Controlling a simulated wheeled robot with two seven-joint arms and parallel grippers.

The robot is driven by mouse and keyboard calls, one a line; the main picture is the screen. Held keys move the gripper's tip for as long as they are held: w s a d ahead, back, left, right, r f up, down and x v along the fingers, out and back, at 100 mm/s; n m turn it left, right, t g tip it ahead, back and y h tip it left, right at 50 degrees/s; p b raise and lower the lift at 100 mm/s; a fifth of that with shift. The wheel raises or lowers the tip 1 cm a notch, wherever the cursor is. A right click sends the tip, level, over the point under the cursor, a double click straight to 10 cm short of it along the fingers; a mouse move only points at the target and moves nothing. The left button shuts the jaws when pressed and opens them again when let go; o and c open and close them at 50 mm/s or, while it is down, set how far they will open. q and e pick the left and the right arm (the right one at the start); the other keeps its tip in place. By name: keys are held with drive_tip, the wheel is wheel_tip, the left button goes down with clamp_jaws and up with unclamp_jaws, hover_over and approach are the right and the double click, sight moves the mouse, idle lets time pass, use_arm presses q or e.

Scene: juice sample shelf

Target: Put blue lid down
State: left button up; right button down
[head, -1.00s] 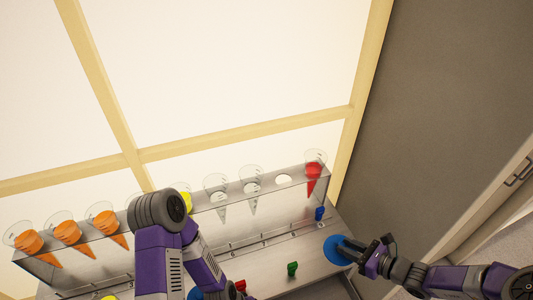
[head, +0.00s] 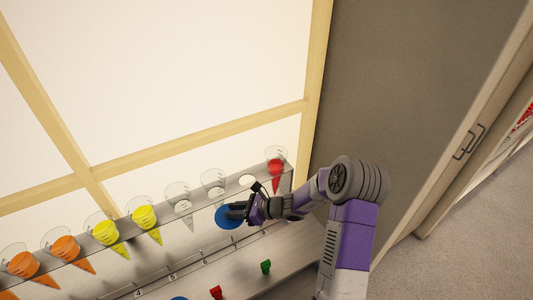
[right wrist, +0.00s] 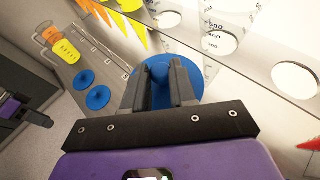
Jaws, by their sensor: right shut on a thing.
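The blue lid (head: 228,218) is a round disc with a knob. My right gripper (head: 243,210) is shut on it in front of the clear cone rack. In the right wrist view the fingers (right wrist: 161,90) grip the knob and the lid's disc (right wrist: 206,72) spreads behind them. Two more blue lids (right wrist: 84,79) (right wrist: 98,97) lie on the bench surface in that view. A dark and purple part at the left edge of the right wrist view looks like my left gripper (right wrist: 30,118); its jaws are unclear.
The rack (head: 128,231) holds orange, yellow, clear and red cones (head: 275,172), with an empty hole (head: 247,180) beside the red one. A red piece (head: 216,292) and a green piece (head: 266,266) stand on the metal bench (head: 240,270). A grey wall panel is at right.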

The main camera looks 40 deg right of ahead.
drive_tip(key=w+d+r+m+t+h, duration=0.1)
drive_tip(key=w+d+r+m+h, duration=0.3)
drive_tip(key=d, duration=0.5)
drive_tip(key=w+d+r+m+t+h, duration=0.1)
drive_tip(key=w+d+r+m+h, duration=0.15)
drive_tip(key=d+r, duration=0.5)
drive_tip(key=w+d+r+m+t+h, duration=0.1)
drive_tip(key=w+d+r+m+h, duration=0.3)
drive_tip(key=d, duration=0.7)
drive_tip(key=shift+n, duration=0.45)
drive_tip(key=f, duration=0.3)
drive_tip(key=f+b, duration=0.1)
drive_tip(key=f, duration=0.1)
drive_tip(key=shift+w+a+f, duration=0.2)
drive_tip(key=shift+w, duration=0.05)
wheel_tip(320, 180, down, 4)
drive_tip(key=shift+r+b, duration=0.15)
drive_tip(key=shift+b, duration=0.25)
drive_tip(key=shift+f, duration=0.45)
drive_tip(key=shift+r, duration=0.1)
